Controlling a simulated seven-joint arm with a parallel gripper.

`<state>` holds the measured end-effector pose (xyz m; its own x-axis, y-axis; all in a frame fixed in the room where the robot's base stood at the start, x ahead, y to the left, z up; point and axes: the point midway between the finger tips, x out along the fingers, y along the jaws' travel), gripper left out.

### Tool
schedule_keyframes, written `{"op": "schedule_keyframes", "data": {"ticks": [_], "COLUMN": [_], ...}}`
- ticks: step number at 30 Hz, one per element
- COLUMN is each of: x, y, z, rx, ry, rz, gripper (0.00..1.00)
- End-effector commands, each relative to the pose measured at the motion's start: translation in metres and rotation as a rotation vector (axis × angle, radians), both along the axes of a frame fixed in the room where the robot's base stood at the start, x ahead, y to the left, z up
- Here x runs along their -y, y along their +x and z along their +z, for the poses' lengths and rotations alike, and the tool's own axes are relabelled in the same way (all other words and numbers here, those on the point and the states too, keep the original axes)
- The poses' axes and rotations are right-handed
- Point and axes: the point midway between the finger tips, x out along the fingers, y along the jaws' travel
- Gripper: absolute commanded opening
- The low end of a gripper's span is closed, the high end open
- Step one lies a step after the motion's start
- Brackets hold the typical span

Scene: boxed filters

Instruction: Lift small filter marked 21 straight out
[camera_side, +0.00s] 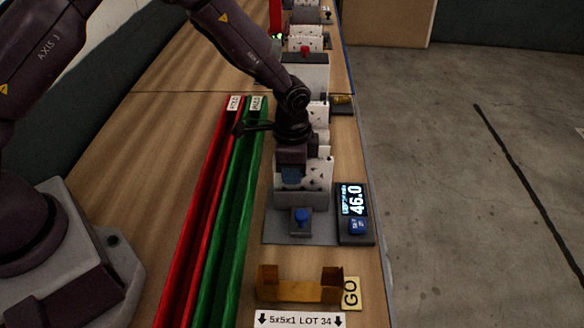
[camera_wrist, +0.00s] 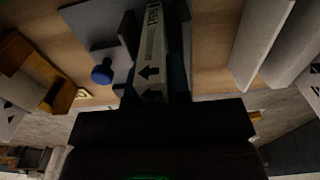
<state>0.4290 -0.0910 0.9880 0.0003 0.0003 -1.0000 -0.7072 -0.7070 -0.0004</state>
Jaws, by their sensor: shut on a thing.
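A thin filter (camera_wrist: 151,45) with a white printed edge and black arrows sits between the two dark fingers of my gripper (camera_wrist: 154,62) in the wrist view. The fingers are shut on it from both sides. Its number is too dim and small to read. In the side view my gripper (camera_side: 291,178) points down over the grey fixture (camera_side: 300,198), in front of a white speckled panel (camera_side: 318,174). The gripper hides much of the held filter there. I cannot tell whether its lower edge is inside the fixture.
A blue knob (camera_side: 301,216) and a display reading 46.0 (camera_side: 354,203) are near the fixture. An amber bracket (camera_side: 300,287) with a GO tag stands in front. Red (camera_side: 200,220) and green (camera_side: 232,220) channels run along the left. More speckled units stand behind.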

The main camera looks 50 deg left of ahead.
Motion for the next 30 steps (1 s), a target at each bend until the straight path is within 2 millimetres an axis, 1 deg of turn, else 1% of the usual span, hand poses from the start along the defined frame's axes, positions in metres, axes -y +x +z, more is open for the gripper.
{"op": "schedule_keyframes", "data": {"ticks": [4,5,6,8,9,17,20,23,30], "x": [0.0,0.0,0.0,0.0,0.0,0.0,0.0,0.0,0.0], "y": [0.0,0.0,0.0,0.0,0.0,0.0,0.001,0.001,0.001], "z": [0.0,0.0,0.0,0.0,0.0,0.001,0.008,0.023,0.078], "rx": [0.0,0.0,0.0,0.0,0.0,0.0,0.002,0.004,0.006], "ry": [0.0,0.0,0.0,0.0,0.0,0.0,-0.001,-0.001,-0.001], "rz": [0.0,0.0,0.0,0.0,0.0,0.0,0.0,0.001,0.001], "gripper": [0.0,0.22,0.31,0.45,0.47,0.47,0.47,0.47,0.47]}}
